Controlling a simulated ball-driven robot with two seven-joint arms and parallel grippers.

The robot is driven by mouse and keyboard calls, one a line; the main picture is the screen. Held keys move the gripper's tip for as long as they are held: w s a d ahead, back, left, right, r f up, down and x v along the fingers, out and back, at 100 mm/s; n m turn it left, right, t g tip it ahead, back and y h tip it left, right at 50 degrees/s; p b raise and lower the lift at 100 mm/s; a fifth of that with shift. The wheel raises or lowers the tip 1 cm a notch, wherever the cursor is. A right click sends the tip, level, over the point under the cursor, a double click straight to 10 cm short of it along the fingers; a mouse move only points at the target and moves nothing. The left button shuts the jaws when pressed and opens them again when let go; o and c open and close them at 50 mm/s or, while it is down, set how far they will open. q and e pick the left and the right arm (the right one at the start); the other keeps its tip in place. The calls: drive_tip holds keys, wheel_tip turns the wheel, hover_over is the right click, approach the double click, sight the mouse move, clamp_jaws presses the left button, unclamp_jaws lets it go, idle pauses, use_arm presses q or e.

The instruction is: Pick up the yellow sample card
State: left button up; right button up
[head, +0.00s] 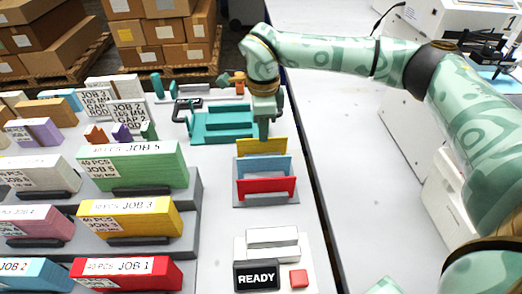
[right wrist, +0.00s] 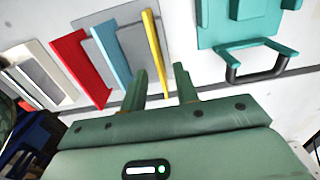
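The yellow sample card (head: 262,147) stands upright at the back of a grey rack (head: 239,198), behind a blue card (head: 263,170) and a red card (head: 266,188). In the right wrist view the yellow card (right wrist: 157,56) shows edge-on, its lower end in the picture lying between my two fingers. My right gripper (head: 264,131) points down just above and behind the yellow card. In the right wrist view this gripper (right wrist: 162,78) is open, its fingers apart with nothing clamped. Whether the fingers touch the card I cannot tell. My left gripper is not in view.
A teal fixture (head: 205,135) with a dark handle lies close behind and left of the rack. Job boxes (head: 133,167) fill the left side. A READY display (head: 257,276) and red button (head: 299,279) stand in front. The table's right edge runs close beside the rack.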

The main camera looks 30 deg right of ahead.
sight(262, 149)
wheel_tip(262, 149, down, 5)
drive_tip(key=shift+r+b, duration=0.2)
drive_tip(key=shift+b, duration=0.7)
drive_tip(key=shift+r, duration=0.15)
drive_tip(key=shift+s+a, duration=0.1)
clamp_jaws()
